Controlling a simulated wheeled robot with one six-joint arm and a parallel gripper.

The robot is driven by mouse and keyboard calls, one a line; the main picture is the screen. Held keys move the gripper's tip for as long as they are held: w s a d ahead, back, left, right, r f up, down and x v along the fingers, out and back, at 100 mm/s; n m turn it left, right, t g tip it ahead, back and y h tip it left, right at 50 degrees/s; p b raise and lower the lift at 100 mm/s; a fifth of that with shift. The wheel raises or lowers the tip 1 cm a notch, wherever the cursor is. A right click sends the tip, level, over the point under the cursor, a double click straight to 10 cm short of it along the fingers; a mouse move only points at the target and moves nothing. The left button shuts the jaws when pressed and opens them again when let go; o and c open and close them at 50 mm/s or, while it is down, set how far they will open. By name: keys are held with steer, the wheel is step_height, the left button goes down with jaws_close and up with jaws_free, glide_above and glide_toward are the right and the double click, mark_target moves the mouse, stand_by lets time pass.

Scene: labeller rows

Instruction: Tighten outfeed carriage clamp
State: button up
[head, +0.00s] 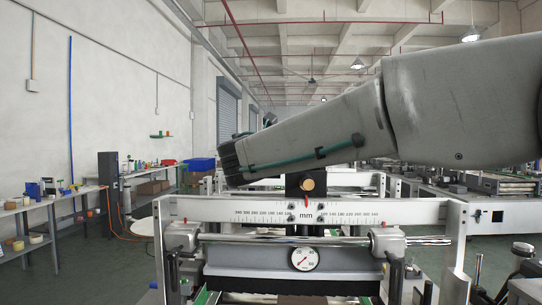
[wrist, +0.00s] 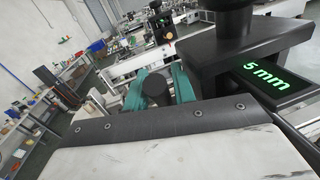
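In the wrist view, my gripper (wrist: 158,86) has its two teal fingers apart, one on each side of a round black knob (wrist: 155,90). Whether both fingers press on the knob is not clear. To the right, a black block with a display (wrist: 268,76) reads "5 mm" in green. In the head view, my arm reaches across from the right and my gripper's fingers are not clearly seen. Below the arm, a black carriage block with a brass knob (head: 306,184) stands at the scale bar, with a red pointer under it.
A white scale bar (head: 250,211) marked in mm spans the machine front. A round dial (head: 304,258) and guide rods sit below it. Benches with small items (head: 30,205) line the left wall. Other machines (head: 490,190) stand behind on the right.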

jaws_close()
steer(key=shift+s+f+m+t, duration=0.15)
steer(key=shift+s+t, duration=0.2)
steer(key=shift+t, duration=0.35)
steer(key=shift+s+f+m+t, duration=0.15)
steer(key=shift+s+t, duration=0.15)
steer(key=shift+t, duration=0.4)
jaws_free()
steer(key=v, duration=0.8)
steer(key=shift+w, duration=0.1)
